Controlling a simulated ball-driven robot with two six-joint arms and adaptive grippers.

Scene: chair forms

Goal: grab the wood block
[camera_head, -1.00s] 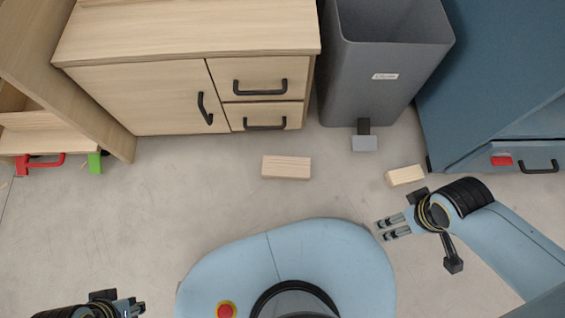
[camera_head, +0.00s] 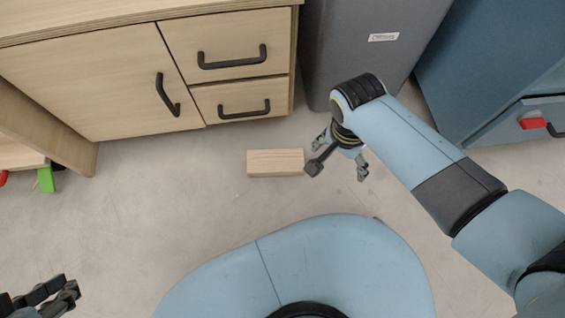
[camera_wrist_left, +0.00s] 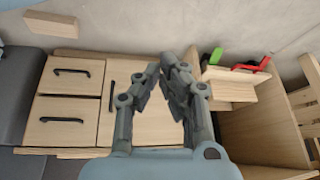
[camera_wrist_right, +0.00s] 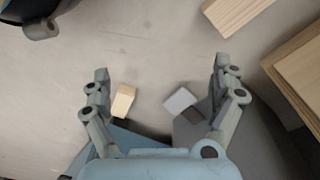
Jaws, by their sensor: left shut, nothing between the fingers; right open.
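A larger wood block (camera_head: 275,162) lies flat on the floor in front of the drawers in the head view. It also shows at the top of the right wrist view (camera_wrist_right: 236,13) and top left of the left wrist view (camera_wrist_left: 50,24). A smaller, paler wood block (camera_wrist_right: 123,101) lies on the floor in the right wrist view, nearer the left finger; my right arm hides it in the head view. My right gripper (camera_head: 341,158) is open and empty, just right of the larger block. My left gripper (camera_head: 66,289) is shut and empty at the lower left, far from both.
A wooden cabinet (camera_head: 95,85) with dark handles stands behind the larger block. A grey bin (camera_head: 340,50) stands behind my right gripper; its pedal (camera_wrist_right: 180,101) shows in the right wrist view. A blue cabinet (camera_head: 500,60) stands at right. The floor left of the block is clear.

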